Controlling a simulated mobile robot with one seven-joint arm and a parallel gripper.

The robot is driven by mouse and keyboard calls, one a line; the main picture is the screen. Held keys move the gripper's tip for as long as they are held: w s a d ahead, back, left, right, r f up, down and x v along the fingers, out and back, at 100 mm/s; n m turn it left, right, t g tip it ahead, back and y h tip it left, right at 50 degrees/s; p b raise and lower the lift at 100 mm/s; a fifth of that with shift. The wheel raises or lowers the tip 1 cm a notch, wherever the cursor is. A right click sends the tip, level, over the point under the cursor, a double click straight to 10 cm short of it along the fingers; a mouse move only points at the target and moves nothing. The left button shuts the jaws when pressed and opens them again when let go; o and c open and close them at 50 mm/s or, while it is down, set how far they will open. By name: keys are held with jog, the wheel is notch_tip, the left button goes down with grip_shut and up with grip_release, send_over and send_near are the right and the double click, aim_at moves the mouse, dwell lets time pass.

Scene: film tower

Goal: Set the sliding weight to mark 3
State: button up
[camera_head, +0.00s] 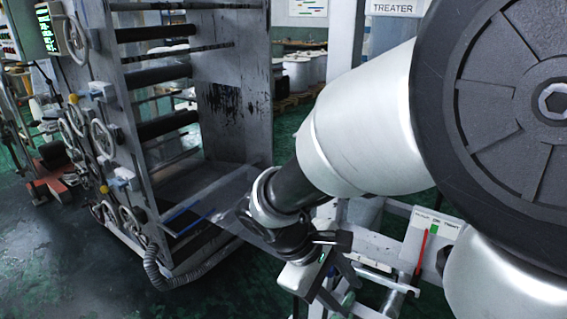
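My gripper (350,289) is at the lower middle, below my arm, with its white body and dark fingers pointing right and down. The two fingers look spread apart, with nothing seen between them. Just right of it is a light metal frame with bars (385,276). I cannot make out the sliding weight or any numbered mark; they may be hidden by my arm and gripper or too small to tell. A white panel (437,236) with a green patch and a red pointer (421,252) stands right of the gripper, apart from it.
A tall grey roller tower (232,110) with dark rollers and several handwheels (103,138) stands at the left. A clear film sheet (222,203) runs from it toward my gripper. White drums (297,73) stand behind. Green floor (60,265) is open at the lower left. My arm covers the right side.

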jog(key=w+a+f+n+t+h+b, duration=0.3)
jog(key=w+a+f+n+t+b, duration=0.2)
jog(key=a+f+n+t, duration=0.35)
jog(key=w+a+f+n+t+h+b, duration=0.2)
jog(key=w+a+f+n+t+b, duration=0.25)
jog(key=a+f+n, duration=0.55)
jog(key=w+d+f+m+b, duration=0.1)
jog(key=w+d+b, duration=0.1)
jog(key=w+d, duration=1)
jog(key=shift+w+d+f+b, duration=0.25)
jog(key=shift+w+d+b, duration=0.15)
jog(key=shift+d, duration=0.65)
grip_shut()
